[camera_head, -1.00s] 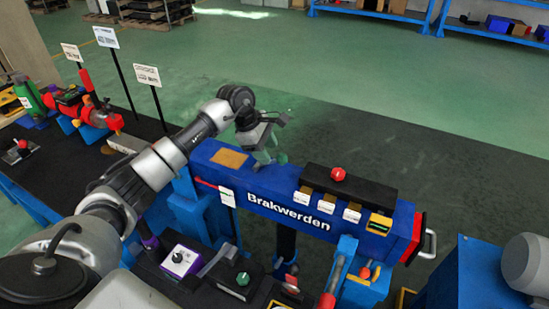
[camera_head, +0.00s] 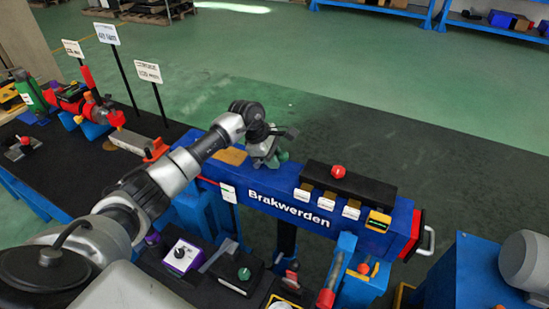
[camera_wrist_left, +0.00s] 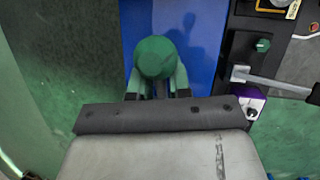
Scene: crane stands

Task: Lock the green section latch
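A round green knob (camera_wrist_left: 156,57) sits over the blue beam in the left wrist view; I take it to be the green section latch. In the head view, green shows at the beam's far edge (camera_head: 282,156), partly behind my left gripper (camera_head: 270,160). My left gripper (camera_wrist_left: 157,85) has its greenish fingers spread apart on either side of the knob. Whether they press on it cannot be told. The latch's base is hidden. The blue beam (camera_head: 330,190) lettered "Brakwerden" runs across the middle. My right gripper is not in view.
A black box with a red button (camera_head: 338,171) and several white labels stand on the beam. A purple-edged switch box (camera_head: 183,255) and a black box with a green knob (camera_head: 243,275) are in front. The floor behind the beam is clear.

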